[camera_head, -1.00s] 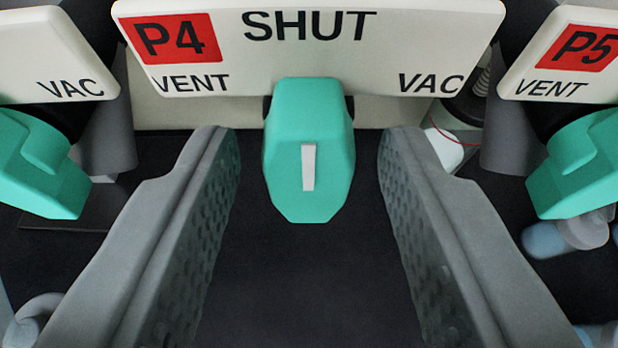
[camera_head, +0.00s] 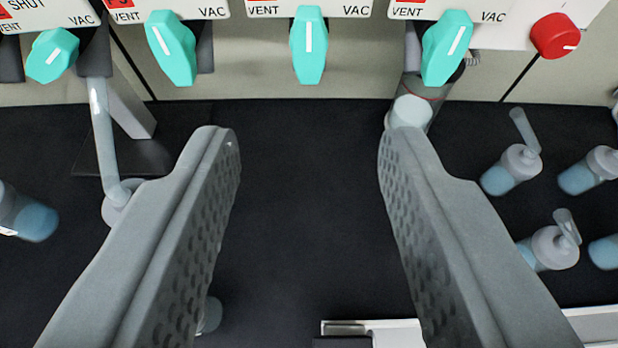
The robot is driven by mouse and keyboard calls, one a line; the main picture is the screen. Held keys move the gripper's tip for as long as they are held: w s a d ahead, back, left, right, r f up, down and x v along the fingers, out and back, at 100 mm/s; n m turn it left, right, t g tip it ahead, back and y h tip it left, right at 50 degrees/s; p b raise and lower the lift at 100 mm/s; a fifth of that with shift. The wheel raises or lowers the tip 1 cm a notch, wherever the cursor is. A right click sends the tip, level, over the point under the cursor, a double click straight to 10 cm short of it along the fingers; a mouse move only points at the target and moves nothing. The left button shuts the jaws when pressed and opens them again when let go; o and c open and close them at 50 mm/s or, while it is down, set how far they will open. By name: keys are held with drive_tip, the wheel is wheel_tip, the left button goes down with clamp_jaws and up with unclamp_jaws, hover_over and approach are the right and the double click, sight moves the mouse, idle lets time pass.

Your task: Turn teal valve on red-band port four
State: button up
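Several teal valves hang along the top of the view under white label plates. One valve (camera_head: 308,45) is centred and its white mark runs straight up and down. The valve to its left (camera_head: 172,47) leans, its lower end to the right. The valve to its right (camera_head: 447,47) leans, its lower end to the left. Another (camera_head: 52,55) is at the far left. The red bands are mostly cut off by the top edge, so I cannot tell which is port four. My gripper (camera_head: 308,140) is open and empty, its fingers wide apart below the valves and touching none.
A red knob (camera_head: 555,36) is at the top right. Flasks with blue liquid stand on the dark surface at left and right, one (camera_head: 511,168) beyond the right finger. A pale-capped cylinder (camera_head: 410,110) is behind the right fingertip.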

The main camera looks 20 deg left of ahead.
drive_tip(key=shift+v, duration=0.85)
drive_tip(key=s+a+f+m+t+h, duration=0.1)
drive_tip(key=s+f, duration=0.5)
drive_tip(key=s, duration=0.6)
drive_tip(key=s+a+f+m+t+h, duration=0.1)
drive_tip(key=s+f, duration=0.5)
drive_tip(key=s, duration=0.6)
drive_tip(key=s+a+f+m+t+h, duration=0.1)
drive_tip(key=s+a+f+t+h, duration=0.1)
drive_tip(key=s+f, duration=0.5)
drive_tip(key=s+a, duration=0.1)
drive_tip(key=s, duration=0.4)
drive_tip(key=shift+s+m+t, duration=0.2)
drive_tip(key=shift+m+t, duration=0.1)
